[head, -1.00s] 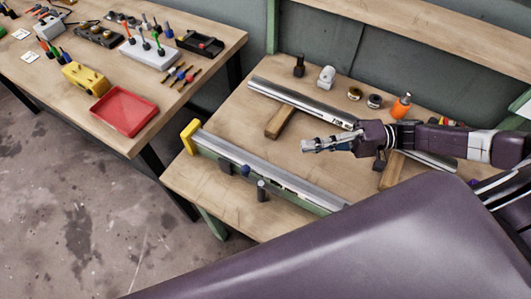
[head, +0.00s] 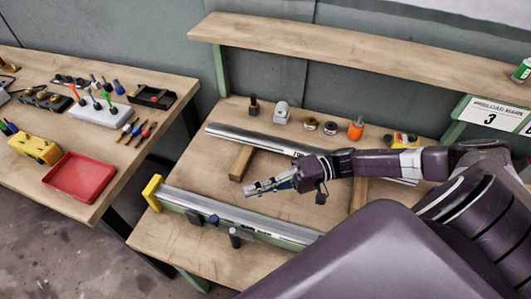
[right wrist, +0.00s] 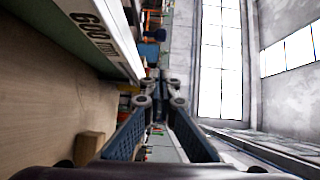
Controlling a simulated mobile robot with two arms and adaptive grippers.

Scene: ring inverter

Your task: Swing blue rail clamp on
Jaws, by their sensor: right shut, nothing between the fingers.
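The green and silver rail (head: 262,220) with a yellow end (head: 152,192) lies along the front of the bench. A small blue part (head: 214,220), apparently the blue rail clamp, sits at its front side; its exact pose is too small to tell. My right gripper (head: 250,189) is shut and empty above the bench, behind the rail and to the right of the blue part, apart from both. Its fingers also show in the right wrist view (right wrist: 160,98). The blue part cannot be made out in the wrist view. My left gripper is not in view.
A second silver rail (head: 250,138) rests on wooden blocks (head: 241,162) behind; its "600 mm" face (right wrist: 97,30) shows close in the wrist view. A dark post (head: 234,238) stands by the front rail. Small items line the bench back. A side table holds a red tray (head: 80,178).

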